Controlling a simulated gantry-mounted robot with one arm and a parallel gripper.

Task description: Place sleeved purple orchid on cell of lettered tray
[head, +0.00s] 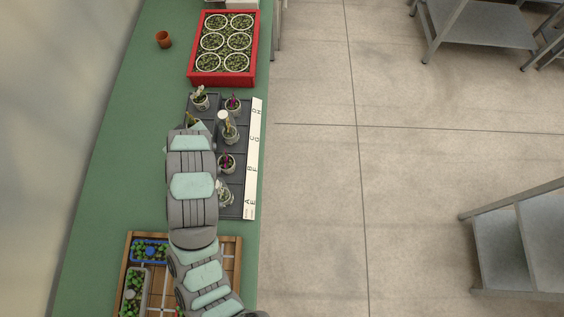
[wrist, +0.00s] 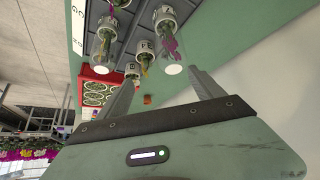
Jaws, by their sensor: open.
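A purple orchid (wrist: 169,44) in a clear sleeve shows in the wrist view, in a pale labelled pot that appears to stand on the dark lettered tray (wrist: 136,17). In the head view, my arm covers the left part of this tray (head: 246,148); I cannot pick out the same orchid there. The tray's white strip carries letters along its right edge. My gripper (wrist: 162,75) is open, with nothing held between its fingers. The sleeve's end shows just beyond the fingertips, apparently apart from them. The fingers are hidden in the head view.
Other potted orchids, including one with purple flowers (head: 227,161), occupy several tray cells. A red crate (head: 222,80) of pots stands beyond, with a small terracotta pot (head: 164,39) to its left. A wooden tray (head: 232,243) lies nearer. The green bench (head: 115,150) is clear at left.

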